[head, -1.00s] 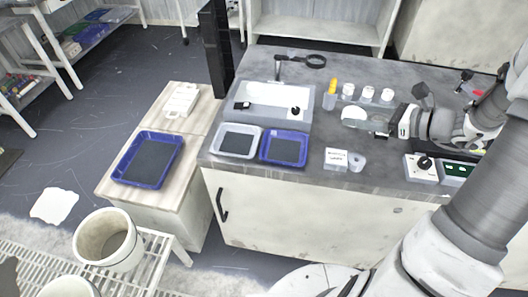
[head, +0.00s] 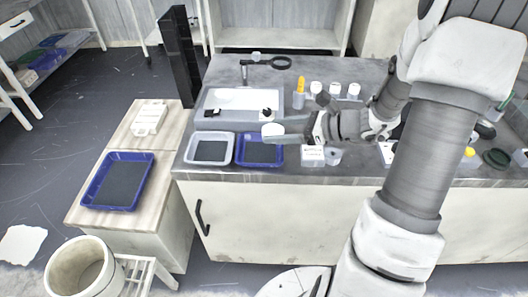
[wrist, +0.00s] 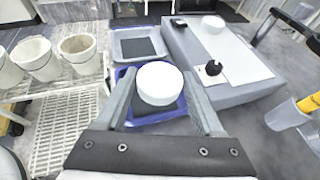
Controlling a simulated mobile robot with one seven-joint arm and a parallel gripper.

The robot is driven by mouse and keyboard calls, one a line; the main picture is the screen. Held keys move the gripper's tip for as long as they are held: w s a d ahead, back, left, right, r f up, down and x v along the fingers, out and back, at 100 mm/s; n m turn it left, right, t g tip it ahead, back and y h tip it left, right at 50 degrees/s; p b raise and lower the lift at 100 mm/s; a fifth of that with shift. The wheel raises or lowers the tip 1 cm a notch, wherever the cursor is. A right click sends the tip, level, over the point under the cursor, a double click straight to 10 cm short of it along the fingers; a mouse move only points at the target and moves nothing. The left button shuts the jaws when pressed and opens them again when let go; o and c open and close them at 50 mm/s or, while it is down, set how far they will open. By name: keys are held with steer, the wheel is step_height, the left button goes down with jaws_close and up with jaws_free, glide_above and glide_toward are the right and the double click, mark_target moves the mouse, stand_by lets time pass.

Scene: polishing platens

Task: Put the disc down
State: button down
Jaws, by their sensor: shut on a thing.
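My gripper (head: 288,133) is shut on a white round disc (head: 272,130), held above the bench. In the wrist view the disc (wrist: 160,84) sits between the two fingers of my gripper (wrist: 159,90). A blue tray with a dark pad (head: 243,162) lies beneath the disc; in the wrist view its blue rim (wrist: 124,78) shows around the disc. A pale grey tray with a dark pad (head: 190,150) stands beside it on the left. I cannot tell the disc's exact height above the blue tray.
A grey-white polishing unit (head: 217,93) with a black knob stands behind the trays. A white box (head: 313,155) is to the right. Bottles with an orange-topped one (head: 300,88) and a magnifier (head: 281,63) stand further back. Another blue tray (head: 86,192) lies on the low wooden bench.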

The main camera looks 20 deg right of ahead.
mark_target(265, 154)
steer(key=a+f, duration=0.1)
steer(key=w+a+f, duration=0.1)
steer(key=a, duration=0.1)
steer(key=shift+a+b, duration=0.1)
steer(key=shift+b, duration=0.3)
step_height(265, 154, down, 4)
steer(key=shift+f+b, duration=0.1)
steer(key=shift+b, duration=0.95)
